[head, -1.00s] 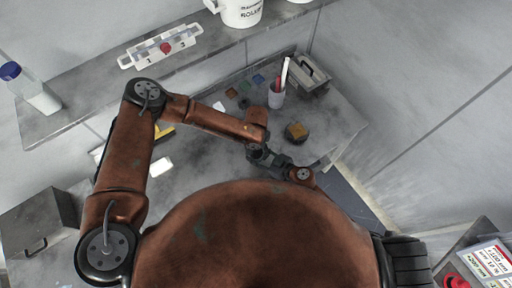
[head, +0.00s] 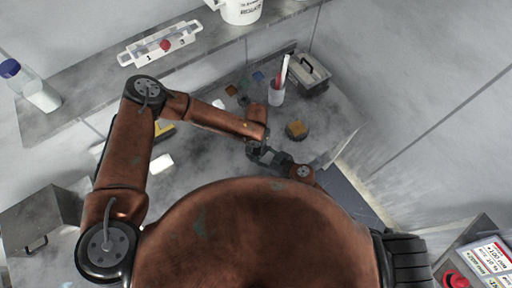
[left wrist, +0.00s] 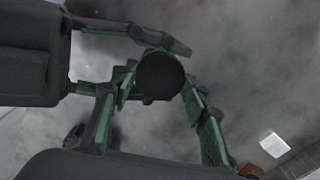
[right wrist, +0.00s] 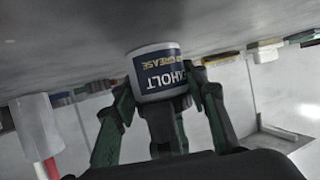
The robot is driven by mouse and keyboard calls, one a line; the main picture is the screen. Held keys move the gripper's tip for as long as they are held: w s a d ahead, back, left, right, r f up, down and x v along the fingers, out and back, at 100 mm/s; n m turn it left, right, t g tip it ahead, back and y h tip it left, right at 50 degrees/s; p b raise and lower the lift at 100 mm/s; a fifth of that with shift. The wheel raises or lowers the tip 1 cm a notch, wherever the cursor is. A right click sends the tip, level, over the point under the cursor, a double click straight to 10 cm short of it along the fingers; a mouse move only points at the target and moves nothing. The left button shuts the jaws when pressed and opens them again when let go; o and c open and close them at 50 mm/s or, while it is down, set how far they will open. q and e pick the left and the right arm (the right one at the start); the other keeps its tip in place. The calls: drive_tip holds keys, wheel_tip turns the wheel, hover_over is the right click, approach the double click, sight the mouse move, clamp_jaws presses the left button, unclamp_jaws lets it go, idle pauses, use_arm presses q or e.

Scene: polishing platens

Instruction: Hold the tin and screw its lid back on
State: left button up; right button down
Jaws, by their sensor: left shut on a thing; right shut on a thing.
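The tin (right wrist: 158,75), white and blue with GREASE lettering, appears upside down in the right wrist view, its base against the grey worktop. My right gripper (right wrist: 170,95) has its fingers around it; its far end is hidden behind them. The dark round lid (left wrist: 160,76) shows from above in the left wrist view. My left gripper (left wrist: 158,98) is shut on it from above, with the right gripper's fingers (left wrist: 135,60) close by at the left. In the head view the left gripper (head: 258,152) and right gripper (head: 277,161) meet; the tin is hidden. Whether the lid is seated cannot be told.
A white block (head: 161,163) lies left. A shelf (head: 95,87) runs behind. A grey box (head: 38,222) is far left.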

sight(256, 149)
use_arm(q)
drive_tip(key=m, duration=0.3)
drive_tip(key=o, duration=1.3)
drive_tip(key=shift+c, duration=0.2)
drive_tip(key=shift+r, duration=0.1)
drive_tip(key=shift+r, duration=2.15)
drive_tip(key=shift+o, duration=0.3)
